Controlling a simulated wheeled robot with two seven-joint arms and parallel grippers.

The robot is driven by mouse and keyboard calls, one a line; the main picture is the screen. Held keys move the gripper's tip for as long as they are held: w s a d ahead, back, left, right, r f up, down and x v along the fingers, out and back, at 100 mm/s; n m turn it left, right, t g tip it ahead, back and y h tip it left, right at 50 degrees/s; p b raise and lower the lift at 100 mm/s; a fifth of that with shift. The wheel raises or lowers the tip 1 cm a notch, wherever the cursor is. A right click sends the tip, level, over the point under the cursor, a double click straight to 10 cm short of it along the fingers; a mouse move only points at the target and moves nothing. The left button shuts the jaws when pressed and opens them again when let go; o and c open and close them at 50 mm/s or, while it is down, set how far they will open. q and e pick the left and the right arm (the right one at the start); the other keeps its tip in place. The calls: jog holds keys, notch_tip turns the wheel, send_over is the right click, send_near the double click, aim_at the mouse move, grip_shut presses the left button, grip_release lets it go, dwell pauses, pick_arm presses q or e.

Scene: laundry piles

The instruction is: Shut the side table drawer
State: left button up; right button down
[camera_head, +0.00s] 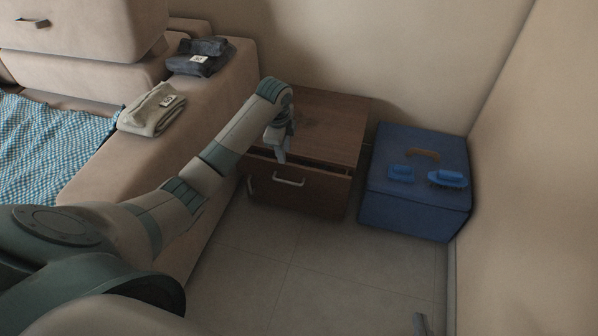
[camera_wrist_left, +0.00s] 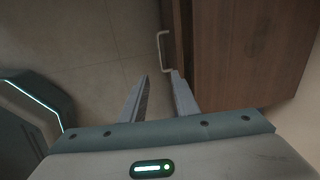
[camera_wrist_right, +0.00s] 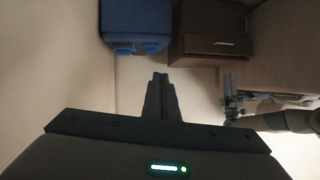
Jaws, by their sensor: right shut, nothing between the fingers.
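The brown wooden side table (camera_head: 325,115) stands against the wall. Its drawer (camera_head: 315,193) is partly pulled out, with a dark gap behind the front's top edge. A pale bar handle (camera_head: 288,181) is on the drawer front; it also shows in the left wrist view (camera_wrist_left: 160,48). My left gripper (camera_head: 280,156) points down by the drawer's top edge. Its fingers (camera_wrist_left: 160,74) are apart with nothing between them, near the handle; contact is unclear. My right gripper (camera_head: 419,324) is low at the bottom right, shut and empty; its fingers (camera_wrist_right: 160,76) meet in the right wrist view.
A blue box (camera_head: 415,215) with blue brushes (camera_head: 448,178) on top stands right of the table. A beige sofa (camera_head: 225,90) with folded clothes (camera_head: 152,108) is on the left. The tiled floor (camera_head: 310,270) in front is clear.

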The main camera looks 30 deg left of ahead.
aim_at(289, 182)
pick_arm(q)
jog(key=shift+f, duration=0.25)
